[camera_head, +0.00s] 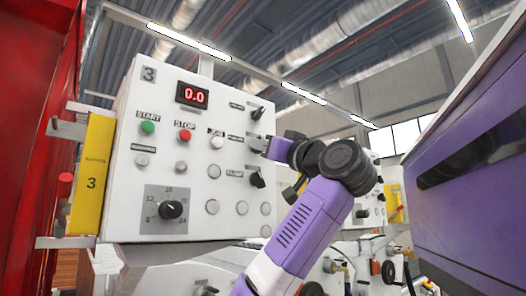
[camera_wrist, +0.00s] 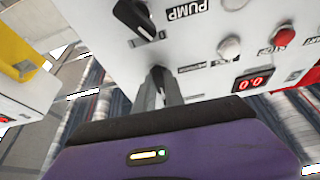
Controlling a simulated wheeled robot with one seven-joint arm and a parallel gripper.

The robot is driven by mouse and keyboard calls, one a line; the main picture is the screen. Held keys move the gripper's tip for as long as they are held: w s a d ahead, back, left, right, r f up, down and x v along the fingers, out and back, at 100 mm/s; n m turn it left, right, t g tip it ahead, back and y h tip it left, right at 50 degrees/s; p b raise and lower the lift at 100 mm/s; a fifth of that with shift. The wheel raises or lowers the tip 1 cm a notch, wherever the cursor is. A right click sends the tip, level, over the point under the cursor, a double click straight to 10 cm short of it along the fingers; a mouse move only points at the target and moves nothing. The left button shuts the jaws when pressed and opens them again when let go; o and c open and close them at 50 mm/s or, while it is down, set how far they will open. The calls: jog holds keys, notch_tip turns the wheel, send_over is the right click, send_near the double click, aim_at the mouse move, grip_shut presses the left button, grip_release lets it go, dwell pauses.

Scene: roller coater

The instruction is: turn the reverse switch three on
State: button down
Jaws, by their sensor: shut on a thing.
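The white control panel (camera_head: 200,200), marked 3, stands left of centre in the head view. Its right column has three black rotary switches. The middle one, taken as the reverse switch (camera_wrist: 157,73), is between my fingers in the wrist view; its small label is too blurred to read. My gripper (camera_head: 263,144) comes from the right and is shut on this switch, mostly hiding it in the head view. The top switch (camera_head: 257,113) is tilted. The pump switch (camera_head: 257,179), also in the wrist view (camera_wrist: 135,18), is below the gripped one.
A green start button (camera_head: 148,127), a red stop button (camera_head: 185,135) and a display (camera_head: 192,95) reading 0.0 are on the panel. A purple machine body (camera_head: 470,210) is close on the right.

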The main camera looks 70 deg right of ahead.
jog(key=m+g+h, duration=0.1)
jog(key=m, duration=0.1)
jog(key=m+g, duration=0.1)
jog(key=m, duration=0.2)
jog(key=m+g+h, duration=0.1)
jog(key=m, duration=0.1)
jog(key=shift+a+m+h, duration=0.1)
jog(key=shift+m+h, duration=0.2)
jog(key=shift+m, duration=0.4)
jog(key=c, duration=1.4)
grip_release()
jog(key=shift+c, duration=0.2)
jog(key=b+v, duration=0.3)
jog(key=v, duration=0.4)
jog(key=shift+s+a, duration=0.25)
jog(key=shift+a, duration=0.05)
jog(key=shift+f, duration=0.1)
